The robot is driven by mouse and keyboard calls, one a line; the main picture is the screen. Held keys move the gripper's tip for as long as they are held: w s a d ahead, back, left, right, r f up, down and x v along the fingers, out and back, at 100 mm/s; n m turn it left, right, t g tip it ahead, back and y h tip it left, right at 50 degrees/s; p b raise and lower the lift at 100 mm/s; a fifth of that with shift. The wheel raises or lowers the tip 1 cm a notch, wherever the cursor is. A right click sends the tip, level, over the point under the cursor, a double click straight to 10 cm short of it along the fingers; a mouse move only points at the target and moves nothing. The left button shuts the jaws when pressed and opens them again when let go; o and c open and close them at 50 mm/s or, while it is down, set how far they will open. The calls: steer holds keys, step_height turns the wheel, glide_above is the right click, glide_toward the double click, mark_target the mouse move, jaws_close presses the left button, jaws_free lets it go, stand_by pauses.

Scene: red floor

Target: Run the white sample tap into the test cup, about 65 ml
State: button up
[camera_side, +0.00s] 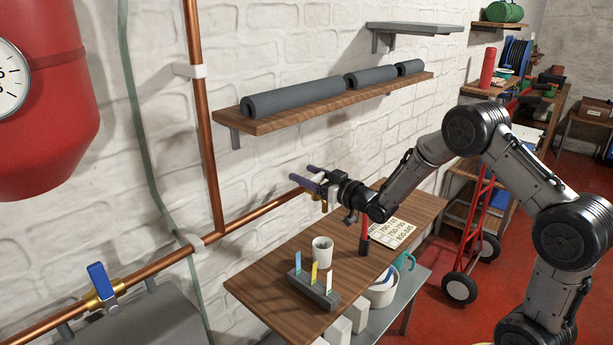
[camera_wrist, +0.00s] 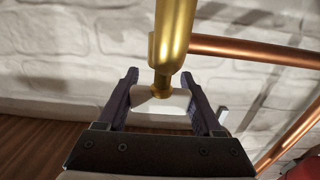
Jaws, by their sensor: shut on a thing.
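My gripper (camera_side: 316,180) is at the copper pipe by the brick wall, above the table. In the wrist view my gripper (camera_wrist: 160,82) has its two dark purple fingers on either side of the white tap handle (camera_wrist: 145,104), shut on it. The brass tap body (camera_wrist: 173,45) runs up from the handle in that view. In the side view the tap is mostly hidden by my gripper. The white test cup (camera_side: 322,252) stands upright on the wooden table, below my gripper. Its contents and any water stream cannot be made out.
A grey holder (camera_side: 315,288) with several coloured strips stands in front of the cup on the wooden table (camera_side: 265,282). A printed card (camera_side: 392,232) lies at the right. A blue-handled valve (camera_side: 103,283) sits on the copper pipe at left. A shelf (camera_side: 340,105) hangs above.

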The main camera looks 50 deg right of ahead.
stand_by(0.3)
steer(key=o, duration=1.4)
steer(key=shift+c, duration=0.2)
steer(key=s, duration=1.4)
steer(key=shift+a, duration=0.1)
